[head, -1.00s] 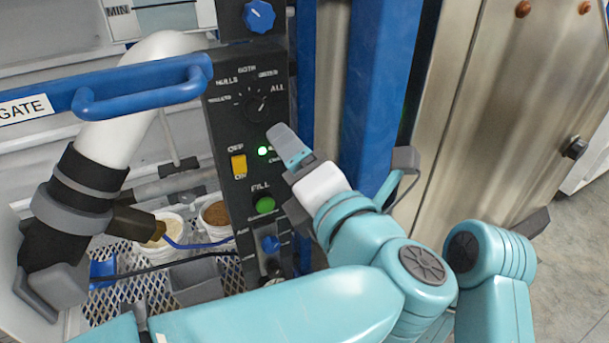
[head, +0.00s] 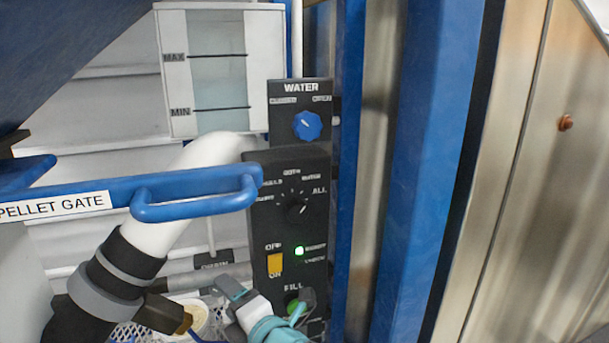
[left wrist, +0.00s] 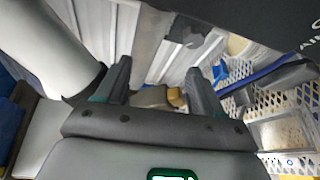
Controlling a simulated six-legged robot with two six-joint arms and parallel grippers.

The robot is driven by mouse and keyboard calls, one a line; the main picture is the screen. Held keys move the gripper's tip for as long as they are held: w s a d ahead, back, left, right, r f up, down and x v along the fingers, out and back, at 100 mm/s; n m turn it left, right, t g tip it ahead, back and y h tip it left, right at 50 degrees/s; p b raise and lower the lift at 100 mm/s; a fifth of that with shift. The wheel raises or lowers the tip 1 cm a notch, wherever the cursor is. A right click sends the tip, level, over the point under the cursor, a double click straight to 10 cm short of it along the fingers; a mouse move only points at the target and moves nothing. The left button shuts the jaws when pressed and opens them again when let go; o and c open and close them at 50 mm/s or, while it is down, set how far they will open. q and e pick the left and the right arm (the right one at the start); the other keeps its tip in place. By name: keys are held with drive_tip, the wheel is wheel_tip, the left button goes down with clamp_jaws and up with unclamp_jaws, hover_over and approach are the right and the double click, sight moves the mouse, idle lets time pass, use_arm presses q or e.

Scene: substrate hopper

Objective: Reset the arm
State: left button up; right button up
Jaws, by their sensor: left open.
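My left gripper (head: 267,295) is low in the head view, in front of the lower part of the black control panel (head: 262,215). Its jaws are spread and nothing is between them. One finger is left of the white palm and the other is by the green FILL button (head: 292,306), which is partly covered. I cannot tell whether it touches the panel. In the left wrist view both fingers (left wrist: 157,68) stand apart, with pale ribbed panels beyond. My right gripper is in neither view.
A blue handle (head: 195,207) marked pellet gate juts out at left, beside a thick white pipe (head: 165,225). The panel carries a blue water knob (head: 307,125), a black dial (head: 297,207), a yellow switch (head: 275,264) and a lit green lamp (head: 299,251). A blue post (head: 420,150) stands at right.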

use_arm(q)
drive_tip(key=w+a+f+m+g+h, duration=0.1)
drive_tip(key=a+f+m, duration=0.1)
drive_tip(key=a+f, duration=0.35)
drive_tip(key=w+a+f+m, duration=0.1)
drive_tip(key=a+f+m, duration=0.15)
drive_tip(key=f, duration=0.55)
drive_tip(key=s+a+f+m+g+h, duration=0.2)
drive_tip(key=s+f+m+h, duration=0.15)
drive_tip(key=f, duration=0.55)
drive_tip(key=s+a+f+m+g+h, duration=0.15)
drive_tip(key=s+f+m, duration=0.25)
drive_tip(key=f, duration=0.6)
drive_tip(key=s+d+f+m+g+h, duration=0.4)
drive_tip(key=s+d+m, duration=0.1)
drive_tip(key=s, duration=0.5)
drive_tip(key=s+d+f+m+g+h, duration=0.4)
drive_tip(key=s+d+m, duration=0.2)
drive_tip(key=s, duration=0.5)
drive_tip(key=shift+s+d+m+h, duration=0.15)
drive_tip(key=shift+d+m+h, duration=0.15)
drive_tip(key=shift+m, duration=0.9)
drive_tip(key=c, duration=0.5)
drive_tip(key=shift+o, duration=0.2)
